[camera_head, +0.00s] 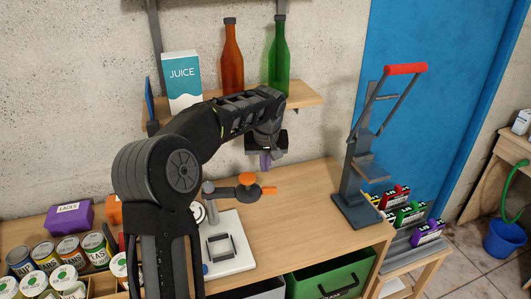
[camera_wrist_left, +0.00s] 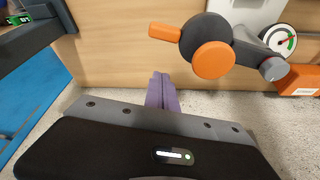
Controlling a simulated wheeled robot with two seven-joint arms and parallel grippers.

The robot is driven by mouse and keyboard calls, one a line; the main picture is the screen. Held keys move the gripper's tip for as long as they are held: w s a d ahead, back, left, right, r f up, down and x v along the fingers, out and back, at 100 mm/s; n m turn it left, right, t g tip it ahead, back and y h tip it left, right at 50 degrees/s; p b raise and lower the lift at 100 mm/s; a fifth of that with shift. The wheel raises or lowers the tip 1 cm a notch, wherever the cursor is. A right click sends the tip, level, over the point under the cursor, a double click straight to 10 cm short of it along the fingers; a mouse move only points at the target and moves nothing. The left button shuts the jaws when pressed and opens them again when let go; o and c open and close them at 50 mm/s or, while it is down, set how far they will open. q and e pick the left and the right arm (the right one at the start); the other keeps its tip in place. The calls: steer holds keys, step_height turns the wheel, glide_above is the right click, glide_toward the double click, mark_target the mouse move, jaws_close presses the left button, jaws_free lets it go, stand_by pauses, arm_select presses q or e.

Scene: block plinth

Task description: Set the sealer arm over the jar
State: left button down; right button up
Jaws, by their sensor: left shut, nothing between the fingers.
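The sealer arm (camera_head: 236,192) is dark grey, with an orange disc and an orange end, on a post at the back of a white base (camera_head: 238,262). It points right, not over the square grey frame (camera_head: 220,247) on the base. It also shows in the left wrist view (camera_wrist_left: 238,36), its orange end (camera_wrist_left: 163,32) toward the left. I cannot pick out a jar at the sealer. My left gripper (camera_head: 265,164) is shut and empty, above and behind the sealer arm's orange end. Its purple fingers (camera_wrist_left: 160,86) are apart from the arm. My right gripper is out of view.
A lever press (camera_head: 355,195) stands at the bench's right end. Several labelled cans (camera_head: 68,250) and a purple box (camera_head: 69,218) are at the left. A shelf (camera_head: 305,96) with a juice carton (camera_head: 183,82) and two bottles hangs behind. Bare bench (camera_head: 310,205) lies right of the sealer.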

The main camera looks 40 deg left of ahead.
mark_target(267, 187)
arm_select(q)
steer(key=s+d+f, duration=0.1)
steer(key=s+d+f+p, duration=0.1)
steer(key=shift+s+f+p, duration=0.2)
steer(key=shift+f+p, duration=0.1)
steer(key=shift+s+d, duration=0.15)
stand_by(0.4)
steer(key=shift+s+d+m+b, duration=0.55)
steer(key=shift+s+m+b, duration=0.05)
steer(key=s+d+m+h+b, duration=0.1)
steer(key=s+m+h+b, duration=0.2)
steer(key=s+m+b, duration=0.3)
steer(key=s+m, duration=0.5)
steer(key=s, duration=0.7)
steer(key=shift+s+t+h, duration=0.25)
steer(key=shift+t+h, duration=0.05)
steer(key=shift+h, duration=0.1)
steer(key=shift+s, duration=0.1)
